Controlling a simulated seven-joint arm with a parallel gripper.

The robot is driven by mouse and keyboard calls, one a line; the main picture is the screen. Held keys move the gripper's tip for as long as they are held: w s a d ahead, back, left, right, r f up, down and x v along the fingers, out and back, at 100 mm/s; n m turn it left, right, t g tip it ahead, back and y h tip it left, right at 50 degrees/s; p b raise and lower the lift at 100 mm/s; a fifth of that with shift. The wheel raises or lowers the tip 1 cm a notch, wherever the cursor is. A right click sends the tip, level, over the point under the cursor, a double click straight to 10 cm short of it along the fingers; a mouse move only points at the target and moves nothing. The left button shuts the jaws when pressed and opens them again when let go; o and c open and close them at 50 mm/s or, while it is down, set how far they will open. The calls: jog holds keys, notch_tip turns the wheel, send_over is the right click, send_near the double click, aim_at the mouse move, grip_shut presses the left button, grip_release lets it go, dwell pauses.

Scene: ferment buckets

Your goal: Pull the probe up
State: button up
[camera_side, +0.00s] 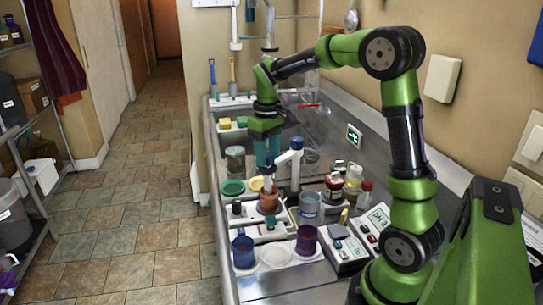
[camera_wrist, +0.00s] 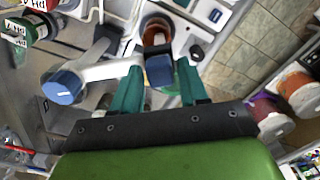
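The probe appears to be the piece with a dark blue block-shaped head (camera_wrist: 160,70), standing in a reddish-brown cup (camera_wrist: 155,30). In the side view the cup (camera_side: 268,203) stands on the bench beside a white stand with a blue-capped top (camera_side: 296,145). That stand's white arm (camera_wrist: 105,72) reaches toward the probe in the wrist view. My gripper (camera_side: 267,163) points down above the cup. In the wrist view its two teal fingers (camera_wrist: 160,80) are apart, one either side of the blue head, with gaps showing. The probe's lower end is hidden in the cup.
Bottles (camera_side: 353,180) stand to the right. The aisle floor (camera_side: 150,210) is clear.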

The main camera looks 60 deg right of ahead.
grip_shut()
jog(key=shift+r, duration=0.1)
notch_tip(320, 180, up, 6)
jog(key=shift+r, duration=0.1)
grip_release()
jog(key=shift+o, duration=1.4)
